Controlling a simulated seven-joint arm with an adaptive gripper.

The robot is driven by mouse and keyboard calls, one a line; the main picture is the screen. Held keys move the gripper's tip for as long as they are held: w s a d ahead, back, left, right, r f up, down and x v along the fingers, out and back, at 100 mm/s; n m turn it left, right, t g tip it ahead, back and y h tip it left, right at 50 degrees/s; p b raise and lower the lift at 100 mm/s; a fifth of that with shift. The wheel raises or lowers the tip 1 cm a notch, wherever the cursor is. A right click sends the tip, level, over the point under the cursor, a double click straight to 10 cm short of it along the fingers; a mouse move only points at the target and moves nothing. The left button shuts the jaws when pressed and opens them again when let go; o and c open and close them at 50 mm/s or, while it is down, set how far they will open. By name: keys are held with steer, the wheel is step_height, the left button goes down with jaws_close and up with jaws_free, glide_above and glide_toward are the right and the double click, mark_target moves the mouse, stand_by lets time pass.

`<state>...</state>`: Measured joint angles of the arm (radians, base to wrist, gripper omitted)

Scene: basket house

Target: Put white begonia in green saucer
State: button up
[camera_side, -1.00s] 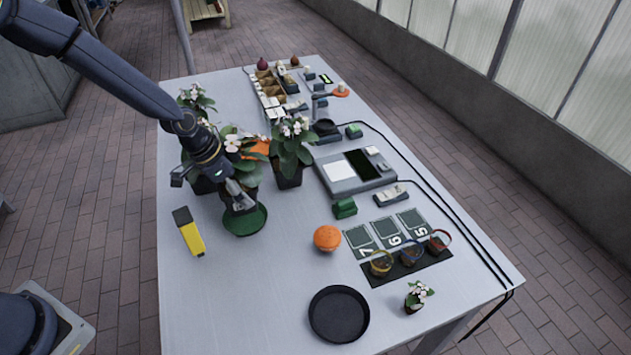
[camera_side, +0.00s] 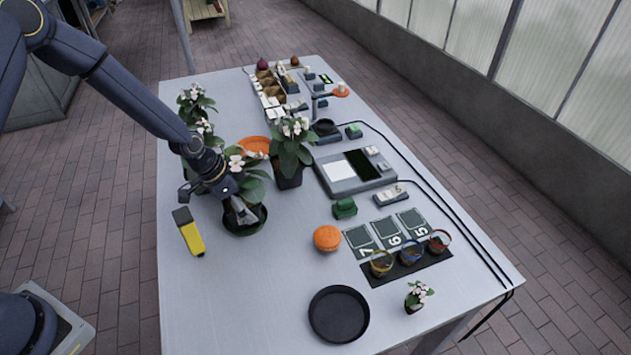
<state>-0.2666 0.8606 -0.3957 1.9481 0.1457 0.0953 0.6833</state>
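The white begonia (camera_side: 247,163), with green leaves and pale flowers, stands upright at my gripper (camera_side: 240,212). Its dark pot is at the green saucer (camera_side: 240,234) and covers most of the saucer's inside. I cannot tell whether the pot rests fully on it. My gripper reaches down from the upper left and appears shut on the begonia's pot; its fingertips are partly lost against the dark pot.
Other white-flowered plants stand behind (camera_side: 197,112) and just right (camera_side: 289,157). An orange saucer (camera_side: 256,146) lies behind. A yellow-and-black tool (camera_side: 190,233) lies left, an orange round object (camera_side: 327,238) right. A black saucer (camera_side: 339,314) lies at the front, with clear table around it.

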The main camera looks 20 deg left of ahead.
steer(key=shift+r, duration=0.15)
steer(key=shift+r, duration=0.3)
steer(key=s+a+r+n+y, duration=0.1)
steer(key=s+a+r, duration=0.1)
steer(key=s+r, duration=0.45)
steer(key=s+a+r+n+y, duration=0.2)
steer(key=s+a+r, duration=0.1)
steer(key=r, duration=0.6)
steer(key=s+a+r+n+y, duration=0.15)
steer(key=s+r, duration=0.25)
steer(key=r, duration=0.4)
steer(key=s+a+r+n+t+h, duration=0.1)
steer(key=s+r+n, duration=0.3)
steer(key=s, duration=0.7)
steer(key=shift+s+r+t, duration=0.2)
steer(key=shift+r+t, duration=0.4)
steer(key=shift+r, duration=0.35)
